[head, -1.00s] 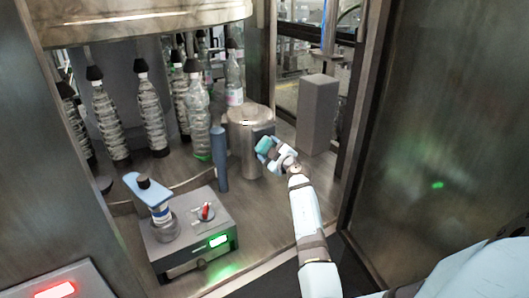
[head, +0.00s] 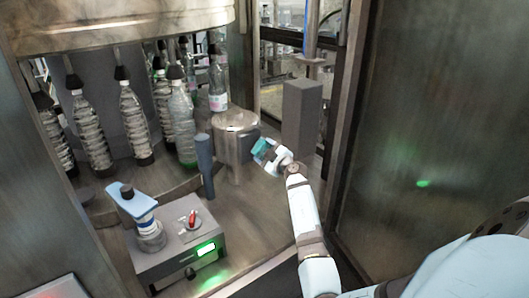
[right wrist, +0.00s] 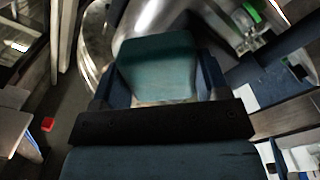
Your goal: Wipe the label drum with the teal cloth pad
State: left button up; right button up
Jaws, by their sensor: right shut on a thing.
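The label drum (head: 236,150) is a metal cylinder standing on the machine floor, near the middle of the head view. My right gripper (head: 266,153) is at the drum's right side, shut on the teal cloth pad (head: 262,147). In the right wrist view the pad (right wrist: 158,68) sits between the fingers, with the shiny curved drum (right wrist: 150,18) just beyond it. I cannot tell whether pad and drum touch. My left gripper is not in view.
A blue-grey post (head: 205,165) stands left of the drum, and a grey block (head: 301,115) to its right. Several bottles (head: 135,125) hang at the left. A grey box (head: 180,240) with a red switch and green light is in front.

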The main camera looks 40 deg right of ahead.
jog(key=shift+s+a, duration=0.2)
jog(key=shift+s, duration=1.25)
jog(key=shift+s+a, duration=0.15)
jog(key=shift+s, duration=1.3)
jog(key=s, duration=0.3)
jog(key=shift+a, duration=0.15)
jog(key=shift+a, duration=0.1)
